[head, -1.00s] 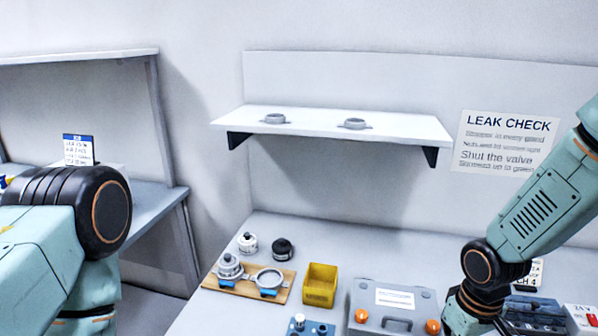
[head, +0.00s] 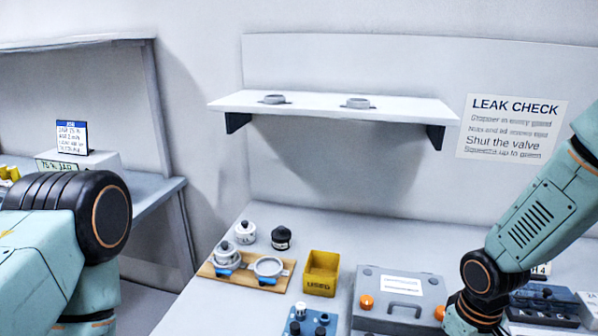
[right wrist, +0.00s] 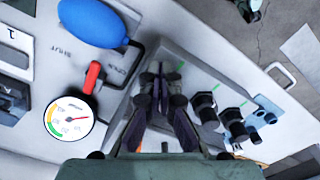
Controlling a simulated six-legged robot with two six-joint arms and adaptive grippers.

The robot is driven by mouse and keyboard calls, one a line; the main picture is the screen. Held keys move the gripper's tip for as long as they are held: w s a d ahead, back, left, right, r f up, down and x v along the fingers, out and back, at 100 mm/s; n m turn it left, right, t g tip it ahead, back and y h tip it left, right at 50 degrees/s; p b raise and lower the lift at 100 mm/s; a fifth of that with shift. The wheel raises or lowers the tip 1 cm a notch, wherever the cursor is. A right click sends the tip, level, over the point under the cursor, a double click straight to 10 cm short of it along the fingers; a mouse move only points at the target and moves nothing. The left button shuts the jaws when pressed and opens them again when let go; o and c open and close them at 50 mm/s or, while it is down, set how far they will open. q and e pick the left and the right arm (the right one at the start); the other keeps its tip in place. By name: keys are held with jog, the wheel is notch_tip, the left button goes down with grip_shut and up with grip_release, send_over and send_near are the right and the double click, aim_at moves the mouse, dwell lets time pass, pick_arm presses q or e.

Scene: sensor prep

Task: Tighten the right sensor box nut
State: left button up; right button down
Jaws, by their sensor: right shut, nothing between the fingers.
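In the right wrist view, a grey box (right wrist: 190,62) lies under my right gripper (right wrist: 161,84). Two black nut-like fittings (right wrist: 204,108) (right wrist: 233,124) stick out from its side, beside short green marks. The gripper's fingers are together and empty over the box, left of these fittings. Whether a fingertip touches the box or a further nut behind the fingers is hidden. In the head view my right arm (head: 530,220) reaches down at the right, its gripper below the frame. My left arm (head: 60,240) shows at the left, without its gripper.
A round gauge (right wrist: 75,110), a red valve handle (right wrist: 92,77) and a blue bulb (right wrist: 92,22) lie left of the gripper. In the head view, a yellow bin (head: 320,273), a wooden board (head: 244,279) and a grey case (head: 425,285) stand on the bench.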

jog(key=shift+s+d+r, duration=0.1)
jog(key=shift+r, duration=0.05)
jog(key=shift+w, duration=0.25)
jog(key=shift+w+a+p, duration=0.15)
jog(key=shift+a+p, duration=0.05)
jog(key=shift+p, duration=0.15)
jog(key=shift+r, duration=0.1)
dwell(0.3)
jog(key=shift+a+p, duration=0.15)
jog(key=shift+p, duration=0.35)
jog(key=shift+a+p, duration=0.15)
jog(key=shift+p, duration=0.3)
jog(key=shift+s+a+p, duration=0.2)
jog(key=shift+a+p, duration=0.05)
jog(key=shift+p, duration=0.4)
jog(key=shift+s, duration=0.35)
